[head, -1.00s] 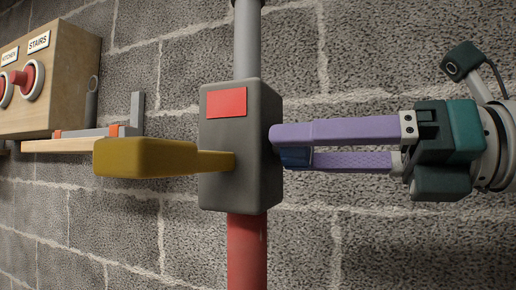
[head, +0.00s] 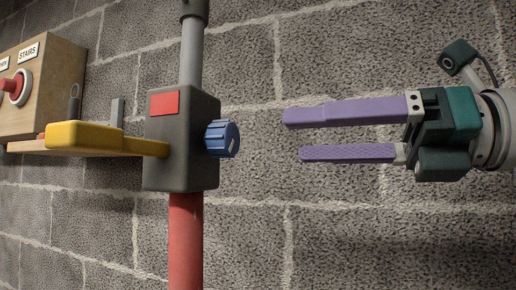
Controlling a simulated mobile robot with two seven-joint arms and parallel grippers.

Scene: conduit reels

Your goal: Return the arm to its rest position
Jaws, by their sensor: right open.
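My right gripper (head: 294,136) comes in from the right in the head view. Its two purple fingers are spread apart with nothing between them. A blue ribbed knob (head: 222,139) sticks out of the right side of a dark grey box (head: 181,156). The fingertips point at the knob and stand clear of it, with a gap of bare wall between. A yellow lever handle (head: 95,136) extends left from the box. My left gripper is not in view.
The box sits on a vertical pipe, grey (head: 192,52) above and red (head: 186,240) below. A wooden panel (head: 58,70) with a red button (head: 17,86) and a "STAIRS" label is at the left. A block wall (head: 350,240) lies behind; the space around my right gripper is clear.

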